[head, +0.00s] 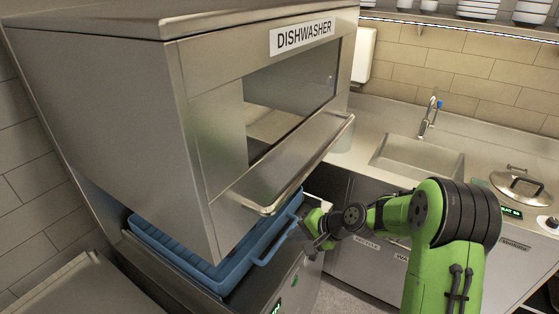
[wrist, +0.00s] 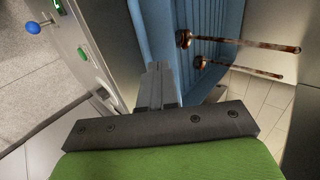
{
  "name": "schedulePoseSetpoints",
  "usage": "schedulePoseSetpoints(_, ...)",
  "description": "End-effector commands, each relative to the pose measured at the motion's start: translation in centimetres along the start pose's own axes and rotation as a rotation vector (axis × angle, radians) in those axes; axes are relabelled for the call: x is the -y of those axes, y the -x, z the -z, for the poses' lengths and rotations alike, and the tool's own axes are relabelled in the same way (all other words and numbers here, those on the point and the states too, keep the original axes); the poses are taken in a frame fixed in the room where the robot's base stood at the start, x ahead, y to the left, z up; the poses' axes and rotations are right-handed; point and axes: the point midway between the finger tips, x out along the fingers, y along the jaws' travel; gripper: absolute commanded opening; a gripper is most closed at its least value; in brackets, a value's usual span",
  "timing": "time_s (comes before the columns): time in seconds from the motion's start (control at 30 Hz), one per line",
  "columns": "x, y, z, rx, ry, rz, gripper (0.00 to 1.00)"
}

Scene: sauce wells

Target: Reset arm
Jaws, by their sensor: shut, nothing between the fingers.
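My gripper (head: 318,245) is at the right end of the blue dish rack in the head view. In the wrist view its two grey fingers (wrist: 158,82) are together with nothing between them. The arm is bent and stretched out to the left from my green upper link. The blue rack (head: 262,258) sits under the dishwasher hood, and its ribbed side also shows in the wrist view (wrist: 150,35), close beyond the fingers. I cannot tell whether the fingers touch it.
The steel dishwasher hood (head: 110,110) stands over the rack, with its bar handle (head: 310,165) close above my gripper. Two rusty brown rod-like utensils (wrist: 245,43) show by the rack. A counter with a sink (head: 415,160) and a lidded pot (head: 522,188) lies to the right.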

Motion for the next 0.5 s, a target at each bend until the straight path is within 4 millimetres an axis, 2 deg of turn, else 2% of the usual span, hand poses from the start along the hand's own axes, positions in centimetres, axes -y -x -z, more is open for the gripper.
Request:
schedulePoseSetpoints(0.07, 0.3, 0.5, -0.4, -0.004, 0.031, -0.018, 0.00)
schedulePoseSetpoints(0.17, 1.4, 3.2, -2.0, -0.022, 0.152, -0.099, 0.00)
schedulePoseSetpoints(0.33, 2.4, 10.8, -6.6, -0.076, 0.422, -0.313, 0.00)
schedulePoseSetpoints(0.5, 1.3, 18.6, -12.0, -0.136, 0.611, -0.485, 0.00)
